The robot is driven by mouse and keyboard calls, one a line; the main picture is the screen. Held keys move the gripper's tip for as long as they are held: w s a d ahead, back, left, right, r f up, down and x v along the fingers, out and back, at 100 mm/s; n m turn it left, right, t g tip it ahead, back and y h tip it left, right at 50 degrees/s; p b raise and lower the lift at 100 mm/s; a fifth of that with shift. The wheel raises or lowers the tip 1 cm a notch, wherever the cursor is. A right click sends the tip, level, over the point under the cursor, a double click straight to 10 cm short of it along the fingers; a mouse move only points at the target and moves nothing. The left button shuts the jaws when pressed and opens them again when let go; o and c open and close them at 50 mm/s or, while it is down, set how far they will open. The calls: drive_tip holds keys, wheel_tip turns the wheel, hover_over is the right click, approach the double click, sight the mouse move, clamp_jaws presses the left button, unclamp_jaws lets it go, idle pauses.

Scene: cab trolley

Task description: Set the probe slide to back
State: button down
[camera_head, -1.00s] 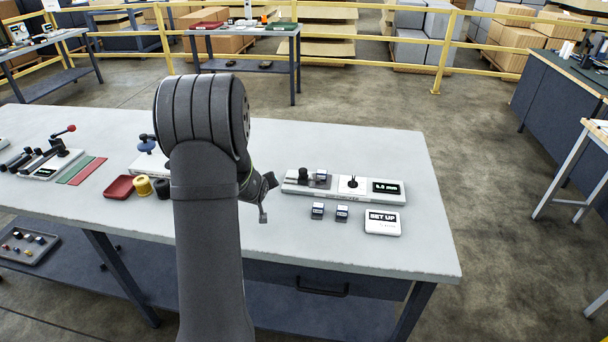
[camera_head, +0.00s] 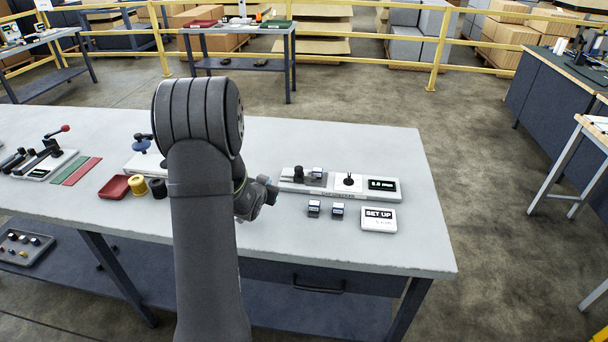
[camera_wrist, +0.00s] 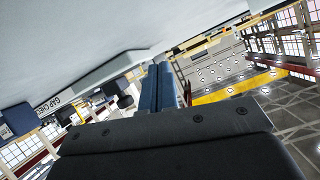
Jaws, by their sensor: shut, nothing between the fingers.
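The gap check gauge (camera_head: 340,195) is a pale flat unit on the bench, right of my arm. At its left end are a black knob (camera_head: 298,174) and a small metal block (camera_head: 317,173) on a grey track; I cannot tell exactly where the probe slide stands along its travel. My gripper (camera_head: 273,190) is just left of the gauge, low over the bench and partly hidden by my wrist. In the wrist view its blue fingers (camera_wrist: 160,86) are together and empty. The gauge's lettered edge (camera_wrist: 65,103) and dark parts show tilted to their left.
The gauge has a small switch (camera_head: 348,181) and a display (camera_head: 382,185). Two small blocks (camera_head: 325,210) and a SET UP card (camera_head: 378,219) lie in front of it. A red tray (camera_head: 115,187) and yellow and black spools lie left of my arm.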

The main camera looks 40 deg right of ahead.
sight(299, 174)
drive_tip(key=m, duration=0.1)
drive_tip(key=s+m+h, duration=0.1)
drive_tip(key=m, duration=0.2)
drive_tip(key=shift+s+d+r+m+h, duration=0.1)
drive_tip(key=shift+s+d+m+h, duration=0.2)
drive_tip(key=shift+d+m, duration=0.1)
drive_tip(key=m, duration=0.1)
drive_tip(key=s+m+h, duration=0.1)
drive_tip(key=m, duration=0.1)
drive_tip(key=s+m, duration=0.1)
drive_tip(key=shift+d+r+m+h, duration=0.2)
drive_tip(key=shift+d+m+h, duration=0.1)
drive_tip(key=s+m, duration=0.1)
drive_tip(key=m, duration=0.1)
drive_tip(key=s+m+h, duration=0.2)
drive_tip(key=m, duration=0.1)
drive_tip(key=shift+s+d+r+m+g, duration=0.1)
drive_tip(key=shift+d+r+m+g, duration=0.2)
drive_tip(key=shift+g, duration=0.1)
drive_tip(key=shift+s+r+m+g+h, duration=0.15)
drive_tip(key=shift+s+m+h, duration=0.4)
drive_tip(key=shift+m, duration=0.45)
drive_tip(key=shift+s+r+m+g+h, duration=0.15)
drive_tip(key=shift+s+m+h, duration=0.2)
drive_tip(key=shift+s+m, duration=0.5)
drive_tip(key=shift+w+d, duration=0.15)
drive_tip(key=x, duration=1)
drive_tip(key=shift+w+a, duration=1.85)
drive_tip(key=shift+a, duration=0.05)
